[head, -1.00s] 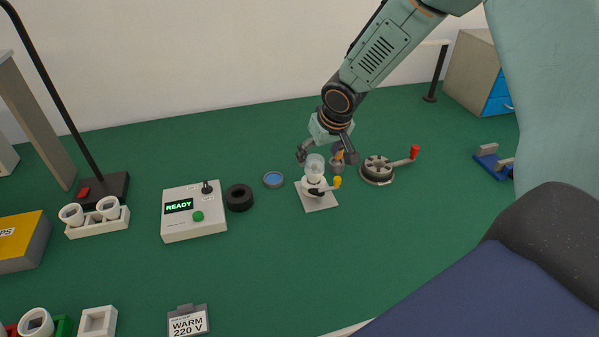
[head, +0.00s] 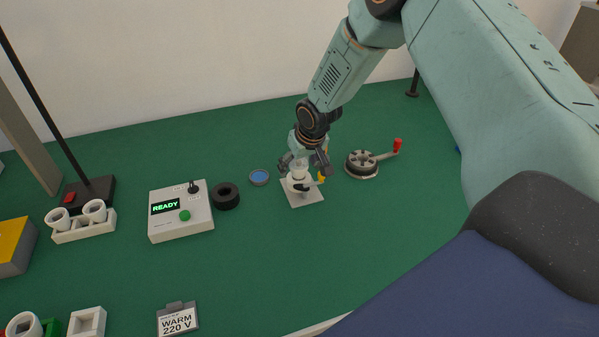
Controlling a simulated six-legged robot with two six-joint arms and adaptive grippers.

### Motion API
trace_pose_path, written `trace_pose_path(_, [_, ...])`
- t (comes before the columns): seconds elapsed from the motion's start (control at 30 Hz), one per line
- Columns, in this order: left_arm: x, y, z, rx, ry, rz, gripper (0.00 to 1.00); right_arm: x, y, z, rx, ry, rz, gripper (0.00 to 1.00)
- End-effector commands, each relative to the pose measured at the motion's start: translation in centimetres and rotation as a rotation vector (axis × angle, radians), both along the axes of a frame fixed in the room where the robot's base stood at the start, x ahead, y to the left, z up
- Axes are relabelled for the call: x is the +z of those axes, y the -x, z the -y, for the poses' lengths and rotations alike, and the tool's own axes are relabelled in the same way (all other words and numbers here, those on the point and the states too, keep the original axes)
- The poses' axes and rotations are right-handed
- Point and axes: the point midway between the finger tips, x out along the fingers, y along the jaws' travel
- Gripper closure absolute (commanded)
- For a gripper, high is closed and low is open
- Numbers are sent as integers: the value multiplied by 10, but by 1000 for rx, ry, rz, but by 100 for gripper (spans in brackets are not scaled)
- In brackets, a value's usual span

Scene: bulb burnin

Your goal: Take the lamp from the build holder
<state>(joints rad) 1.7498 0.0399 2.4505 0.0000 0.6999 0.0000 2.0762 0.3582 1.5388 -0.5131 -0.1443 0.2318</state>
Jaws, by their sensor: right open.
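The lamp (head: 299,166), a small clear glass bulb, stands upright in the build holder (head: 312,197). The holder has a white square base and a yellow-tipped lever (head: 321,177). My right gripper (head: 304,167) points down over the lamp from above. Its dark fingers are spread, one on each side of the glass, and partly hide it. I cannot tell whether a finger touches the glass. My left gripper is not in view.
A crank device (head: 361,164) with a red knob stands close right of the holder. The green table in front is clear, with a WARM 220 V sign (head: 178,319).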

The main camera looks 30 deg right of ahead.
Motion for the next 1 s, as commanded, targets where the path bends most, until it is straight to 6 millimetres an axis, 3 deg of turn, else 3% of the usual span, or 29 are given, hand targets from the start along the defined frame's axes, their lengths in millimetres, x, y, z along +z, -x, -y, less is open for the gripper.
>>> trace_pose_path(0.2, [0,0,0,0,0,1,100,0,0,0,-1,0,-1,26])
trace_pose_path(0.87, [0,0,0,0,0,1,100,0,1,0,-1,0,-1,82])
trace_pose_path(1.0, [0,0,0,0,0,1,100,-1,1,0,-1,-1,-2,83])
